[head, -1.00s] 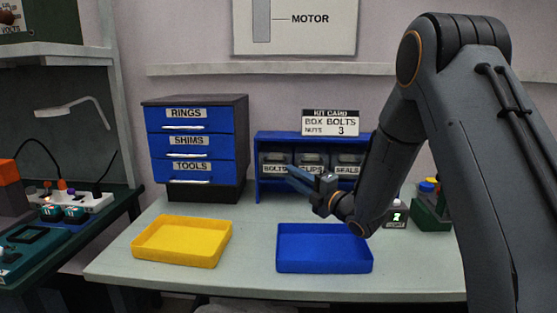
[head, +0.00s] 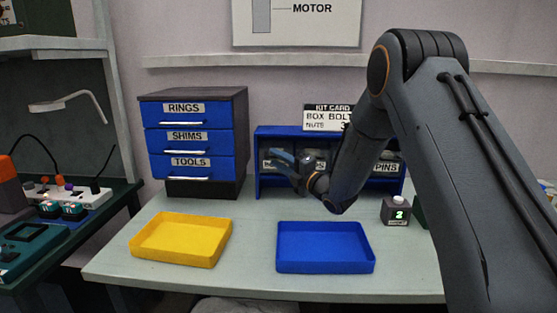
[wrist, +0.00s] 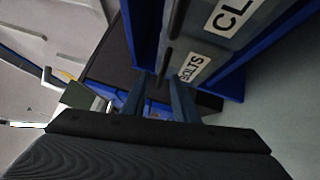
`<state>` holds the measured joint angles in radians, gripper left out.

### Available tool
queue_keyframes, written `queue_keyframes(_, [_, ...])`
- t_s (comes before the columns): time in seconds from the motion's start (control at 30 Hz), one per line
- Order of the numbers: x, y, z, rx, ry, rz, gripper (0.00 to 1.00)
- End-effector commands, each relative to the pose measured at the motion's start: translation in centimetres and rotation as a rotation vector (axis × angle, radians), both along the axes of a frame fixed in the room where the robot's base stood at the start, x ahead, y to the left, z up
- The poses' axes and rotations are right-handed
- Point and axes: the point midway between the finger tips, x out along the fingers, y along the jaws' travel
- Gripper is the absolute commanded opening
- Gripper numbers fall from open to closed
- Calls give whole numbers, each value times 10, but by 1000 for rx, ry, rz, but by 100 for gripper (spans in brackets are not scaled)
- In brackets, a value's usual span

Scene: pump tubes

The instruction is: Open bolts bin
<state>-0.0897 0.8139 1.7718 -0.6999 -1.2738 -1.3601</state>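The bolts bin (wrist: 210,58) is a grey bin with a white BOLTS label (wrist: 194,68) and a dark handle in the wrist view. It sits at the left end of the blue bin rack (head: 258,185). In the head view my gripper (head: 281,161) is in front of it and hides most of its face and label. In the wrist view my gripper (wrist: 158,90) has its two fingers apart, with the bin's front just beyond the tips. I see nothing clearly held between them. Whether a finger touches the handle I cannot tell.
The clips bin (wrist: 245,35) is beside it. A drawer cabinet (head: 188,140) stands left of the rack. A yellow tray (head: 181,258) and a blue tray (head: 325,268) lie in front. A small counter box (head: 396,212) stands at right. The bench between cabinet and trays is clear.

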Motion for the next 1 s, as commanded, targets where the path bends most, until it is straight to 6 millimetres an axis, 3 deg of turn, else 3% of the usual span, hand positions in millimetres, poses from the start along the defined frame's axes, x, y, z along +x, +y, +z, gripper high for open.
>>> queue_keyframes(0.17, [0, 0, 0, 0, 0, 0, 26])
queue_keyframes(0.33, [0, 0, 0, 0, 0, 0, 1])
queue_keyframes(0.37, [0, 0, 0, 0, 0, 0, 0])
queue_keyframes(1.0, [0, 0, 0, 0, 0, 0, 0])
